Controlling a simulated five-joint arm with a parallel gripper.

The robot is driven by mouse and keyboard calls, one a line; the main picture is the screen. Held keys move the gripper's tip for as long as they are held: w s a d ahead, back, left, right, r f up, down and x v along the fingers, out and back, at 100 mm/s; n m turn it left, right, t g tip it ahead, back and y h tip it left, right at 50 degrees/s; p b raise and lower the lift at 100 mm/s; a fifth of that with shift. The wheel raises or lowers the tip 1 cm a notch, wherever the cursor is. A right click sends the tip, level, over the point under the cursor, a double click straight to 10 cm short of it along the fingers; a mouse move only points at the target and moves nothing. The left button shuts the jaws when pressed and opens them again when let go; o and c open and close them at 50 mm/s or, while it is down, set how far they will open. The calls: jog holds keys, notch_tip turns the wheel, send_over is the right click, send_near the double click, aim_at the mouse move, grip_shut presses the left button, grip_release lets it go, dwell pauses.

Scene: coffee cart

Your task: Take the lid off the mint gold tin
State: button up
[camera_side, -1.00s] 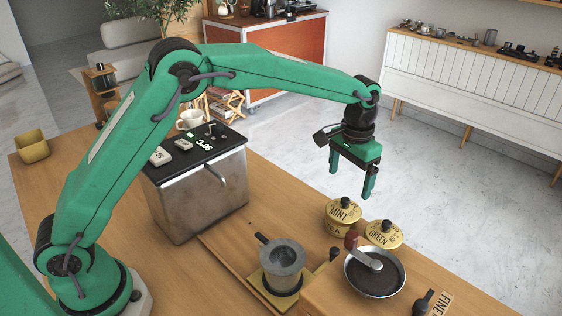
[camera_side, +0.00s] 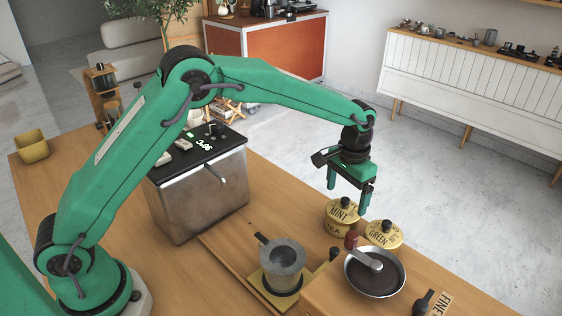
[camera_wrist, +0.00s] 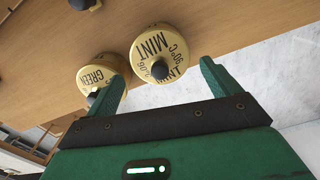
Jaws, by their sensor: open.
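The mint gold tin (camera_side: 339,226) stands on the counter with its lid (camera_side: 349,211) on; the lid has a black knob (camera_side: 345,202) and reads MINT. In the wrist view the mint lid (camera_wrist: 153,44) lies just beyond my fingers, its knob (camera_wrist: 160,69) between their directions. My gripper (camera_side: 347,198) is open and empty, pointing down just above the mint tin. It also shows in the wrist view (camera_wrist: 160,80), fingers apart. The fingers do not visibly hold the knob; exact contact I cannot tell.
The gold GREEN tin (camera_side: 384,235) stands close on the right of the mint tin. A dark pan (camera_side: 392,281) with a scoop is in front, a metal pot (camera_side: 283,262) to the left. A steel machine (camera_side: 205,195) stands farther left.

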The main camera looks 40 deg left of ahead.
aim_at(345, 199)
jog(key=shift+f, duration=1.35)
jog(key=c, duration=1.3)
jog(key=shift+f, duration=0.15)
jog(key=shift+c, duration=0.5)
